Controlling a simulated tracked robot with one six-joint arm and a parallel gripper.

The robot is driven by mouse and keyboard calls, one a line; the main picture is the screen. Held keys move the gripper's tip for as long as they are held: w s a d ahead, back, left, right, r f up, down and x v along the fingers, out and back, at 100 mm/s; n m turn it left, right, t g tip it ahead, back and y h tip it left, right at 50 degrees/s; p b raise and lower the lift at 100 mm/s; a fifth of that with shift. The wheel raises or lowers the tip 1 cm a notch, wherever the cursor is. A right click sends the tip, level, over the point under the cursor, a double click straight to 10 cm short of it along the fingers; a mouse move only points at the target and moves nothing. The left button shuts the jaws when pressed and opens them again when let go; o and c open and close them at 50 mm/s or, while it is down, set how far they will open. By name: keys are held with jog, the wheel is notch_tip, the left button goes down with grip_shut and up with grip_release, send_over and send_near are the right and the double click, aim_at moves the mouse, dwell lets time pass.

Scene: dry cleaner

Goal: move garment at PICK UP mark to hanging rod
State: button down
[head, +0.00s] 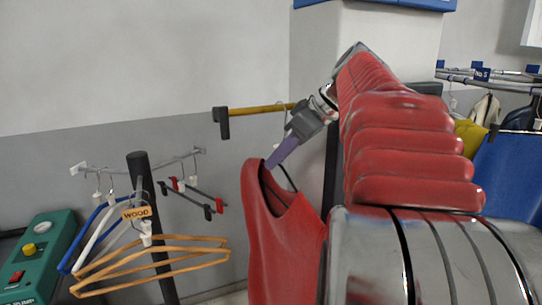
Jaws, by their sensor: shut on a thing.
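My gripper (278,158), with purple-grey fingers, is shut at the neckline of a red sleeveless garment (283,255). The garment hangs down below it, and its lower part is cut off by the frame. A thin dark line, perhaps part of a hanger, shows at its neck; whether the fingers hold cloth or hanger is hard to see. A yellow rod (262,109) with a black end piece is just above and behind my gripper. A metal rail (462,80) with a "No.5" tag and several garments is at the right. No PICK UP mark is visible.
A short rack (150,160) on a black post at the left carries blue, white and clip hangers. Wooden hangers (155,262) hang in front under a "WOOD" tag. A green machine (45,255) stands at the far left. My red and chrome arm hides much of the right.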

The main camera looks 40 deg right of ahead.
jog(key=shift+w+d+f, duration=0.1)
jog(key=shift+w+f, duration=0.05)
jog(key=shift+f, duration=0.45)
jog(key=c, duration=1.9)
grip_release()
jog(key=shift+w, duration=0.1)
jog(key=shift+c, duration=0.2)
jog(key=shift+o, duration=0.6)
jog(key=shift+w+f, duration=0.15)
jog(key=shift+w, duration=0.2)
jog(key=o, duration=0.3)
jog(key=shift+s+r, duration=0.1)
jog(key=shift+r, duration=0.15)
jog(key=shift+o, duration=0.2)
jog(key=shift+r, duration=0.1)
jog(key=shift+s+d+r, duration=0.2)
jog(key=shift+s+r, duration=0.1)
jog(key=shift+r, duration=0.15)
jog(key=v, duration=1.2)
jog(key=shift+s, duration=0.3)
